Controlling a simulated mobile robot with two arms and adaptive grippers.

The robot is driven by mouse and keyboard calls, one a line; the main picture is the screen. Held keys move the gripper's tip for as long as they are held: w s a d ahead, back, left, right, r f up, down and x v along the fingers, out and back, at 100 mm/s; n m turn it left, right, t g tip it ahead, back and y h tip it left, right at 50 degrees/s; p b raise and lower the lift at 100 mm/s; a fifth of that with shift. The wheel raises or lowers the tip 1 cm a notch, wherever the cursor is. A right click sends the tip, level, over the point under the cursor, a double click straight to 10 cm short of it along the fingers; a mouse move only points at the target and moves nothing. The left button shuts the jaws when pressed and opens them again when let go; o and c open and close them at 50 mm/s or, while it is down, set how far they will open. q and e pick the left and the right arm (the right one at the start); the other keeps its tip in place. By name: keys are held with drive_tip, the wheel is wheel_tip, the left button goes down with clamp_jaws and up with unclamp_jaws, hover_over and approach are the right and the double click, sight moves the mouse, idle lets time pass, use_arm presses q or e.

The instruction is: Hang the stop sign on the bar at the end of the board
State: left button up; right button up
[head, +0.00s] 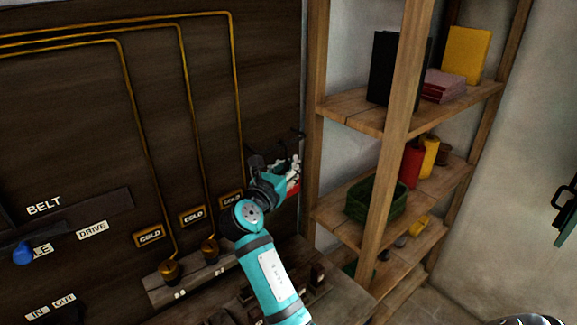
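My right arm reaches up from the bottom middle, and its gripper (284,170) is at the right end of the dark board (75,90). A red thing with white marks (293,187), which looks like part of the stop sign, shows just beside and below the gripper. The wrist and fingers hide most of it, and I cannot tell whether the fingers hold it. A thin dark bar (292,135) shows just above the gripper at the board's end. Whether the sign touches the bar is not clear. My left gripper is out of view.
A wooden shelf rack (393,130) stands close to the right of the gripper, with a green crate (377,201), red and yellow canisters and binders. A ledge with brass fittings (170,269) runs below the board. A blue-knobbed lever (23,254) is at far left.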

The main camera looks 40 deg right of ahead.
drive_tip(key=o, duration=0.4)
drive_tip(key=shift+o, duration=0.2)
